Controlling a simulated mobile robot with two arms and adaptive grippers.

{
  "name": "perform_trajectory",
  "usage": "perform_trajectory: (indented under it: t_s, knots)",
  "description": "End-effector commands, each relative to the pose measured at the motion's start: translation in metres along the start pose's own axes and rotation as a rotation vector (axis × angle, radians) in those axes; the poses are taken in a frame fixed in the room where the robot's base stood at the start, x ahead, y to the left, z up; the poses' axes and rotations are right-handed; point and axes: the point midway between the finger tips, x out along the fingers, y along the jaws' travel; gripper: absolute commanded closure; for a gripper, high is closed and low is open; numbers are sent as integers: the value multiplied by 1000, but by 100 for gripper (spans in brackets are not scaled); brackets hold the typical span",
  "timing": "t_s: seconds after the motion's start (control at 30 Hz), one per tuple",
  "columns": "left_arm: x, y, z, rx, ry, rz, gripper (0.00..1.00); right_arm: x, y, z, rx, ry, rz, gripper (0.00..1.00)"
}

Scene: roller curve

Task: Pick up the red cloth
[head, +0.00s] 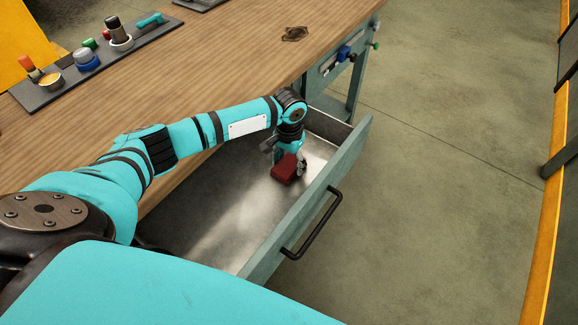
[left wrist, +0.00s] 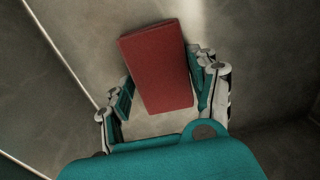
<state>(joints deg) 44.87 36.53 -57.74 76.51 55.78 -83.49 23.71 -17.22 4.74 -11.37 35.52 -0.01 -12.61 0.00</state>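The red cloth (head: 284,171) is a folded dark red block inside the open drawer, near its far right end. My left gripper (head: 288,161) reaches down into the drawer at the cloth. In the left wrist view, the cloth (left wrist: 157,66) lies between the two spread fingers of the gripper (left wrist: 162,82). The right finger is close against the cloth's side, and a narrow gap shows at the left finger. The fingers look open around the cloth rather than closed on it. My right gripper is not in view.
The open metal drawer (head: 205,212) has a front panel with a black handle (head: 312,223). The wooden workbench top (head: 200,75) lies above and behind it, with a tool tray (head: 60,92) at the left. The floor to the right is clear.

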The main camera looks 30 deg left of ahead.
Motion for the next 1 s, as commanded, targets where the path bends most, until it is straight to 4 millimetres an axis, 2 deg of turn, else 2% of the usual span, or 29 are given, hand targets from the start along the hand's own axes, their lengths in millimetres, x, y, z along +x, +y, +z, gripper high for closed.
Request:
perform_trajectory:
  t_s: [0.03,0.2,0.47,0.57,0.9,1.0]
  knots:
    - [0,0,0,0,0,0,50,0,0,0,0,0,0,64]
    - [0,0,0,0,1,0,70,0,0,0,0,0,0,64]
    - [-4,0,-1,0,2,0,70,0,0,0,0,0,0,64]
    - [-17,0,-1,1,3,0,70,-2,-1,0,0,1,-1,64]
    - [-82,0,-1,0,3,0,70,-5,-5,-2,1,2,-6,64]
    - [-93,0,-1,1,1,0,70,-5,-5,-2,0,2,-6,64]
